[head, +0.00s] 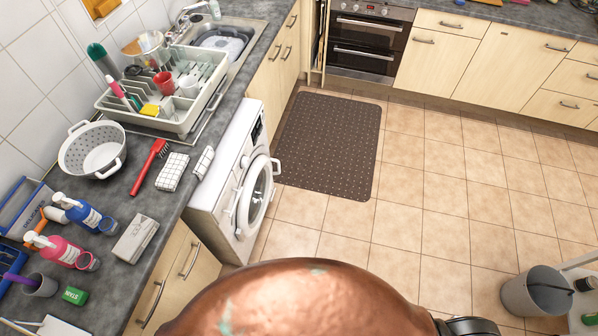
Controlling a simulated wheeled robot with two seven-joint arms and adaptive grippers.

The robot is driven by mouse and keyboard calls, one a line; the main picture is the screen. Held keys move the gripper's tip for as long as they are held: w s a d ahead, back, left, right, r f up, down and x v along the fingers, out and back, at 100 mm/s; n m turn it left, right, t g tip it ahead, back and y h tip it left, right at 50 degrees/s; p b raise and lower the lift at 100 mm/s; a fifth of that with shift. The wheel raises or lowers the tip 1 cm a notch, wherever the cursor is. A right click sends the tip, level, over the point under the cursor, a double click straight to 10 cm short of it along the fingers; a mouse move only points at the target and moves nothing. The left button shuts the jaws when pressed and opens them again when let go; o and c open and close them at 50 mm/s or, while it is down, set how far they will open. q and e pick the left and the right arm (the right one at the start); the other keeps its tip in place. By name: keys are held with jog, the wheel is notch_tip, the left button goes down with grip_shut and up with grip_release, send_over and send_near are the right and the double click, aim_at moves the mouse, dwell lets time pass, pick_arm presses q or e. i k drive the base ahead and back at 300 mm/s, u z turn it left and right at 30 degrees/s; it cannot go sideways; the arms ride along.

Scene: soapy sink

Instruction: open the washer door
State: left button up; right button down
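The white washer (229,165) stands under the worktop on the left, its front facing right toward the floor. Its round door (257,196) has a white ring and dark glass, and it stands out from the front panel. I cannot tell whether it is fully closed or slightly ajar. Neither of my grippers is in view.
A large brown rounded surface fills the bottom centre and hides the floor there. A dark mat (330,145) lies right of the washer. The tiled floor (420,200) is mostly clear. A grey bucket (537,292) stands at the lower right.

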aim_at(245, 229)
jog(key=z, duration=1.5)
jog(key=i, duration=0.85)
jog(key=u, duration=3.15)
